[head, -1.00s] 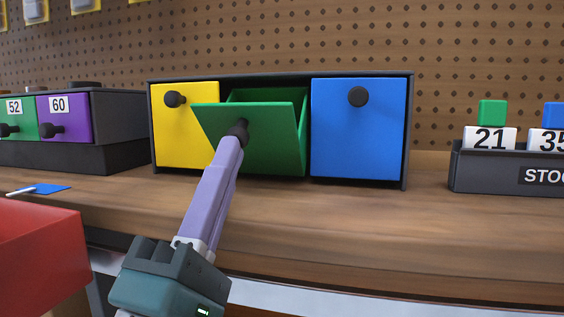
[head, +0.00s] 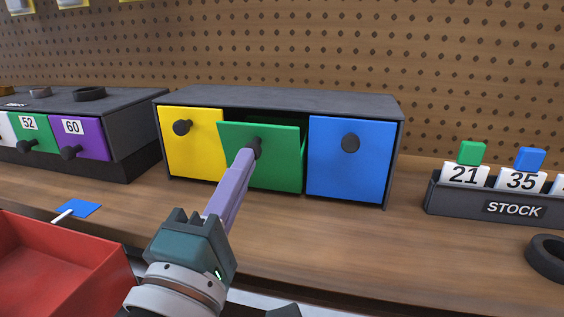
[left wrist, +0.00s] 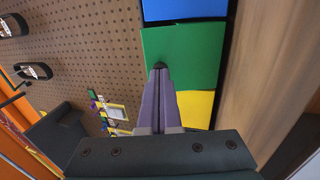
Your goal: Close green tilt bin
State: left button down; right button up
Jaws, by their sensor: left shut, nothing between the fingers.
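The green tilt bin (head: 270,165) sits in the middle of a dark cabinet, between a yellow bin (head: 193,145) and a blue bin (head: 349,165). Its front leans out a little at the top, with a narrow dark gap above it. My left gripper (head: 249,156) is shut and empty, its fingertips at the green bin's dark knob, seemingly touching it. The left wrist view also shows the green front (left wrist: 190,55) with the fingertips (left wrist: 160,68) at the knob, which they partly hide. My right gripper is not in view.
A dark cabinet with small numbered drawers (head: 88,139) stands at the left. A red open box (head: 75,265) is at the front left, near a blue card (head: 79,208). A STOCK tray (head: 500,208) and a black ring (head: 548,258) are at the right. The bench before the bins is mostly clear.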

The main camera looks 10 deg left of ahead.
aim_at(256, 134)
pick_arm(q)
jog(key=w+r+g+p, duration=0.1)
jog(key=g+p, duration=0.1)
jog(key=p, duration=0.2)
jog(key=shift+w+r, duration=0.35)
jog(key=shift+r, duration=0.05)
jog(key=shift+w+r+p, duration=0.1)
jog(key=shift+w+p, duration=0.2)
jog(key=shift+p, duration=0.1)
jog(key=shift+w+d+r, duration=0.1)
